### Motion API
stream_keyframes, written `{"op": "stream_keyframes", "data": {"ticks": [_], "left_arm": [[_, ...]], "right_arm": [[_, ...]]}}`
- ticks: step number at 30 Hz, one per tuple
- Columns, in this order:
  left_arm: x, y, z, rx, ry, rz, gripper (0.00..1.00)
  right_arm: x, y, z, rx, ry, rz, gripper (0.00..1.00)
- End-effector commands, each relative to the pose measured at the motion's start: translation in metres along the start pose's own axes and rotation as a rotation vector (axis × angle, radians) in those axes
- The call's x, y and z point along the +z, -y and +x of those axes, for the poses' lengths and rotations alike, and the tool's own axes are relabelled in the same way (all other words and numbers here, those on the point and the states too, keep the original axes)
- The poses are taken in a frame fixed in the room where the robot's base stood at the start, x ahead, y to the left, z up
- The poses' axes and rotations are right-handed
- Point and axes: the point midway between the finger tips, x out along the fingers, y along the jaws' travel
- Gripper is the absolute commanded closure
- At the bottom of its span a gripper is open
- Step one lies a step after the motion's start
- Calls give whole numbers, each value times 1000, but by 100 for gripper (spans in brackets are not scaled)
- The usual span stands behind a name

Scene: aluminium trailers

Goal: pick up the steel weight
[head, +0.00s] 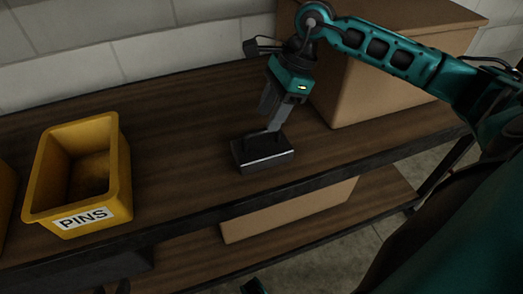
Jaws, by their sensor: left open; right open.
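The steel weight (265,160) is a dark grey block with a lighter front edge and a raised part on top. It sits on the brown upper shelf, near its front edge. My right gripper (273,122) points down right over the weight, with its fingertips at the raised part. It is open. I cannot tell whether the fingers touch the weight, and they partly hide its top. Only a small teal piece of mine shows at the bottom edge, and my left gripper cannot be made out.
A yellow bin (121,175) labelled PINS stands left on the shelf (185,125), with part of another yellow bin at the left edge. A large cardboard box (375,95) stands behind and right of the weight. Another box (290,208) lies on the lower shelf. Shelf between bin and weight is clear.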

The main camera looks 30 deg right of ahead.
Motion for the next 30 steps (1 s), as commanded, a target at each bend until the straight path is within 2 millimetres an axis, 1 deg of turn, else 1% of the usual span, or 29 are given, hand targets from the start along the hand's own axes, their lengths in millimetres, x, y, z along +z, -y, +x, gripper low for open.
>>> {"op": "stream_keyframes", "data": {"ticks": [5,8,12,15,21,23,30], "left_arm": [[2,0,2,0,0,0,57],[5,0,4,-1,-1,-1,57],[10,0,7,0,0,-5,57],[11,-1,8,1,3,-9,57],[6,-2,7,1,-3,-13,57],[5,-2,8,1,-5,-13,57],[4,-2,8,1,-8,-11,57]], "right_arm": [[0,0,11,2,1,1,55],[0,-1,23,3,1,0,55],[0,-2,46,3,3,2,55],[0,-1,55,1,2,1,55],[1,-1,56,0,1,1,55],[1,-1,56,0,1,1,59],[1,-1,56,0,1,1,82]]}}
